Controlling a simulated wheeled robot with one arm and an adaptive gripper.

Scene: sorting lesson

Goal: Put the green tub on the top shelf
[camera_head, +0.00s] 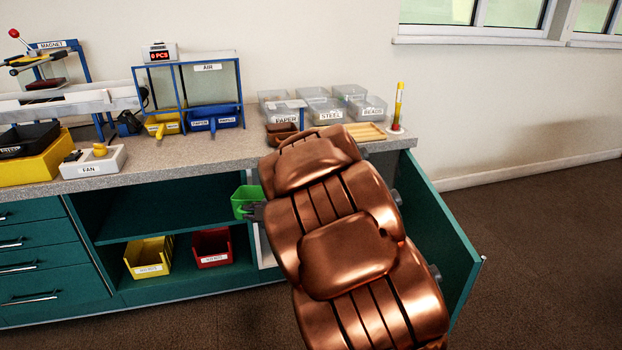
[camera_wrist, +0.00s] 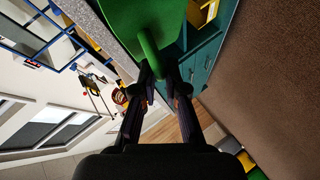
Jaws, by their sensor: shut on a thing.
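The green tub (camera_head: 246,199) is held in front of the right part of the open cabinet, just below the worktop's edge. My gripper (camera_head: 257,210) is shut on it, mostly hidden behind my copper-coloured arm in the head view. In the wrist view my gripper (camera_wrist: 162,88) is closed on a green stem-like part of the tub (camera_wrist: 150,25), which fills the top of the picture. The top shelf (camera_head: 165,212) of the cabinet is bare where I see it. Its right end is hidden behind the tub and my arm.
A yellow bin (camera_head: 149,258) and a red bin (camera_head: 212,248) stand on the cabinet's lower level. An open teal door (camera_head: 440,235) stands to the right of my arm. Drawers (camera_head: 45,262) are at the left. The worktop (camera_head: 200,152) above holds trays and stands.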

